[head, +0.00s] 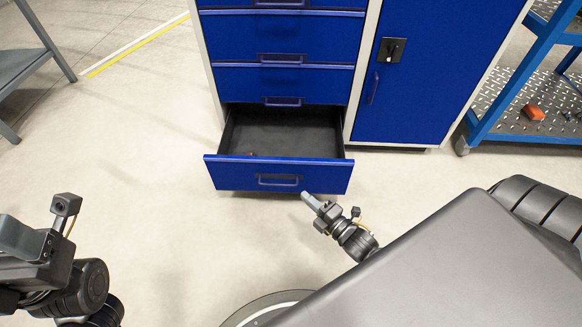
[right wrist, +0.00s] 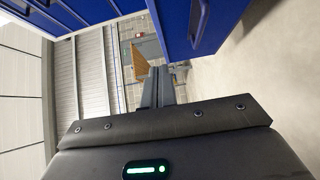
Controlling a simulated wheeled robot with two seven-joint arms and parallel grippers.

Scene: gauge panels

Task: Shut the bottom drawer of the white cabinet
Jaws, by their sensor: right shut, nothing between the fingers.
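The cabinet (head: 358,60) has a white frame and blue fronts. Its bottom drawer (head: 225,174) stands pulled out, with its dark inside showing and a small reddish-brown thing near the front left inside. The drawer's handle (head: 278,181) is on its front. My right gripper (head: 306,197) is shut and empty, close to the lower edge of that front, right of the handle; I cannot tell whether it touches. In the right wrist view its fingers (right wrist: 158,88) are together, with a blue front (right wrist: 215,25) beside them. My left gripper (head: 20,238) is partly cut off at the left edge.
The upper drawers (head: 285,35) and the blue door (head: 410,75) are shut. A blue cart (head: 530,110) with an orange-red thing (head: 533,112) on its shelf stands right. A grey table (head: 22,62) stands left. The floor (head: 150,140) left of the drawer is clear.

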